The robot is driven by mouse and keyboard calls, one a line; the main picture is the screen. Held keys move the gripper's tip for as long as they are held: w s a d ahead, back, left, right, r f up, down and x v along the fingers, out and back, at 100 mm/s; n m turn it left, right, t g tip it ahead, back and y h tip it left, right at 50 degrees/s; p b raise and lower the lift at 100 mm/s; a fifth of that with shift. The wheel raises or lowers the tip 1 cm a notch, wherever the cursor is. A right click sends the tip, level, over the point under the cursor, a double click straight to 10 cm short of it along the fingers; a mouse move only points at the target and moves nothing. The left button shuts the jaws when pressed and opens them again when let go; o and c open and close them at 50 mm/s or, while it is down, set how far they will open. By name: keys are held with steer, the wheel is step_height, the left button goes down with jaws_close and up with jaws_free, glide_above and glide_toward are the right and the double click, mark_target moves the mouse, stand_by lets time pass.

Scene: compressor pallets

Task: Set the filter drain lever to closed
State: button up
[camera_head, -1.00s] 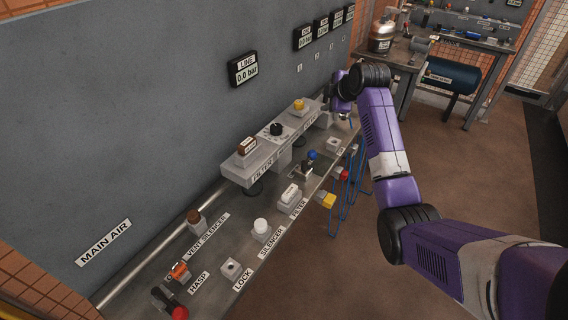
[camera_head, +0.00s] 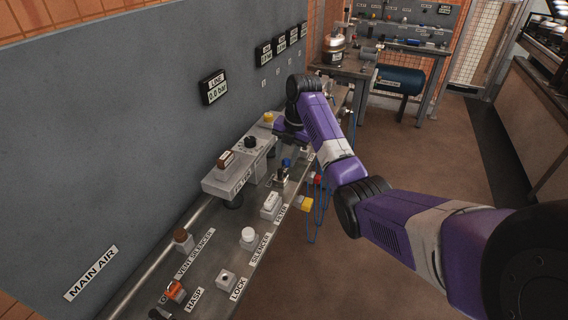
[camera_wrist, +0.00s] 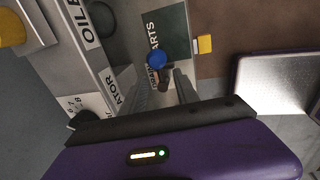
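The filter unit (camera_head: 240,177) is a grey block with a brown-topped part, on the wall side of the bench. A dark bowl (camera_head: 234,201) hangs under it. No lever there can be clearly made out. My gripper (camera_head: 287,146) is above the bench, just beyond a small upright part with a blue knob (camera_head: 286,163). In the wrist view the blue knob (camera_wrist: 156,60) shows between the lines of my two fingers (camera_wrist: 162,85), over a dark part. The fingers are apart and nothing is clearly held. I cannot tell whether the knob belongs to the filter drain.
A black dial (camera_head: 250,142) and a yellow knob (camera_head: 268,118) top the neighbouring units. A white filter piece (camera_head: 271,202), white silencer (camera_head: 248,235), lock block (camera_head: 227,279) and orange hasp (camera_head: 175,290) stand along the bench. Open floor lies right.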

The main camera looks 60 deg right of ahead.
mark_target(284, 165)
steer(key=shift+w+f, duration=0.15)
steer(key=shift+f, duration=0.7)
steer(key=shift+w+f, duration=0.15)
steer(key=shift+f, duration=0.7)
steer(key=shift+r, duration=0.1)
jaws_close()
steer(key=shift+d, duration=0.1)
